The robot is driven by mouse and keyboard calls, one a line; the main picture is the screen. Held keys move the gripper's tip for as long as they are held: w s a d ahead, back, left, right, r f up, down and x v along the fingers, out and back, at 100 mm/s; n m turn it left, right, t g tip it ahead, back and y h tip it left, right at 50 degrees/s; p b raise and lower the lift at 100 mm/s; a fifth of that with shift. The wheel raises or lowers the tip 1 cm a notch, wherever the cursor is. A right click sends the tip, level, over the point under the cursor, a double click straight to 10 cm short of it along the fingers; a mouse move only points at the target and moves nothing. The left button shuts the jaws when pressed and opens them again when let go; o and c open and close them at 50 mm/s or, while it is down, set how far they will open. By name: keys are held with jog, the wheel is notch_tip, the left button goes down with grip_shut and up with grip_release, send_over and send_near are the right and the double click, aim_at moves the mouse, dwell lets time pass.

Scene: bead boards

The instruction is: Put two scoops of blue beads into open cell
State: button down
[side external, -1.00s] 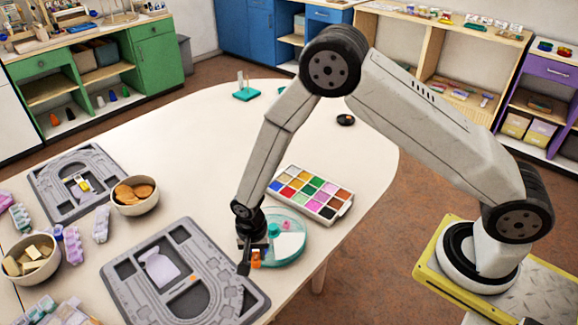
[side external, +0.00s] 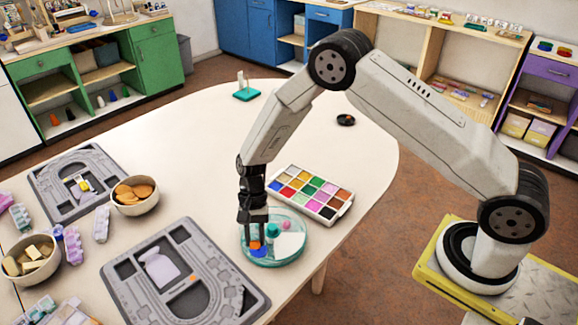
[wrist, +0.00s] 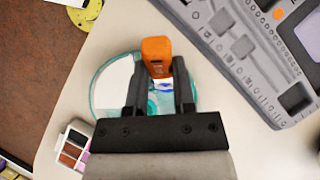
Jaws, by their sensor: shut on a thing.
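A round teal-rimmed dish (side external: 291,259) sits near the table's front edge, with a white wedge-shaped area (side external: 290,243) at its right. My gripper (side external: 252,235) points down over the dish's left part and is shut on an orange-handled tool (wrist: 157,48), likely the scoop. I cannot tell whether this blue is beads in the tool or in the dish. The fingers hide part of the dish.
A paint-box-like tray (side external: 345,208) of several coloured squares stands just behind the dish. A grey bead board (side external: 125,290) lies to its left, with a second board (side external: 45,188) farther back. The table's back right is mostly clear.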

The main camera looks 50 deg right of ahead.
jog(key=shift+w+d+r+g+y, duration=0.25)
jog(key=shift+w+d+g+y, duration=0.3)
jog(key=shift+g+y, duration=0.2)
jog(key=shift+r, duration=0.1)
dwell(1.2)
jog(key=shift+r, duration=2.55)
jog(key=shift+f, duration=2.65)
jog(key=shift+s+a, duration=0.1)
jog(key=shift+s, duration=0.05)
jog(key=shift+s+a+f+t+h, duration=0.45)
jog(key=shift+f+t+h, duration=0.1)
jog(key=shift+t+h, duration=0.35)
jog(key=shift+s+a+f+t+h, duration=0.4)
jog(key=shift+f+t+h, duration=0.1)
jog(key=shift+t+h, duration=0.3)
jog(key=shift+s+a+f+t+h, duration=0.4)
jog(key=shift+f+t+h, duration=0.1)
jog(key=shift+t+h, duration=0.3)
jog(key=shift+s+a+f+t+h, duration=0.35)
jog(key=shift+f+t+h, duration=0.25)
jog(key=shift+h, duration=0.25)
jog(key=shift+s+a+f+t+h, duration=0.1)
jog(key=shift+a+t+h, duration=0.1)
jog(key=shift+t+h, duration=0.25)
